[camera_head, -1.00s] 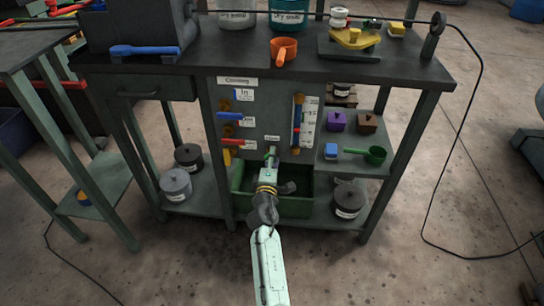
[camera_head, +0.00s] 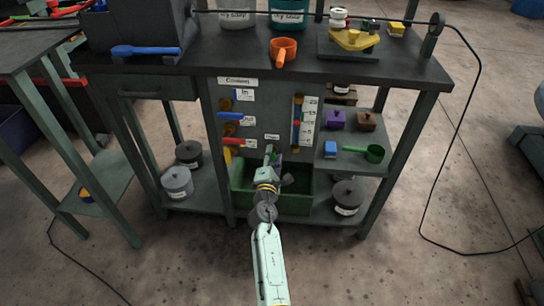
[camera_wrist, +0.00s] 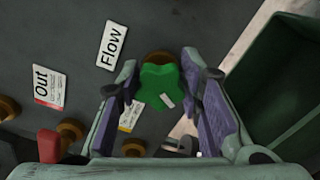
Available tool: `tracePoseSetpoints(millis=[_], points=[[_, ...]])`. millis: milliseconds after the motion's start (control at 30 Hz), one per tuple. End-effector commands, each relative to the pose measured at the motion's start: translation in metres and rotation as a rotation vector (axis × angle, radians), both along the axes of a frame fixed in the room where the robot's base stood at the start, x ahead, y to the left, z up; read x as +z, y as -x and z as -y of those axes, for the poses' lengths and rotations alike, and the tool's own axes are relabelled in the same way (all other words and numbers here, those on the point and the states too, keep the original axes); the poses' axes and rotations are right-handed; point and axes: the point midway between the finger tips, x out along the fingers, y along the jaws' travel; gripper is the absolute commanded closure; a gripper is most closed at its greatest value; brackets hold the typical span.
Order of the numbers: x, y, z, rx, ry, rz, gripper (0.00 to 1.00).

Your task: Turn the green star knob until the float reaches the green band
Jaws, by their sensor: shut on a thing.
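The green star knob (camera_wrist: 158,86) sits on the dark panel (camera_wrist: 60,30), under the "Flow" label (camera_wrist: 112,45) in the wrist view. My gripper (camera_wrist: 162,78) is shut on the knob, with one purple-padded finger on each side. In the head view my gripper (camera_head: 271,155) reaches the lower panel and hides most of the knob. The upright float gauge (camera_head: 298,121) is to the upper right of it, with a white scale (camera_head: 310,120) beside it. A small red mark shows at about mid-tube. I cannot make out the green band.
Blue (camera_head: 230,116) and red (camera_head: 232,141) lever handles are left of the gauge. A green bin (camera_head: 295,203) lies below my gripper. The right shelf holds small blocks and a green scoop (camera_head: 374,153). The floor in front is clear.

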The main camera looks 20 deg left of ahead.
Motion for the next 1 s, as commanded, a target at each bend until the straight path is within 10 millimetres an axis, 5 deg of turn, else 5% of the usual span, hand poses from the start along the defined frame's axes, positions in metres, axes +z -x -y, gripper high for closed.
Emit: tracePoseSetpoints(millis=[233, 267, 567, 1000], points=[[0.000, 0.000, 0.000, 0.000, -0.001, -0.001, 0.95], [0.000, 0.000, 0.000, 0.000, -0.001, -0.001, 0.65], [0.000, 0.000, 0.000, 0.000, -0.002, 0.000, 0.46], [-0.001, 0.013, 0.003, 0.000, -0.004, -0.002, 0.46]])
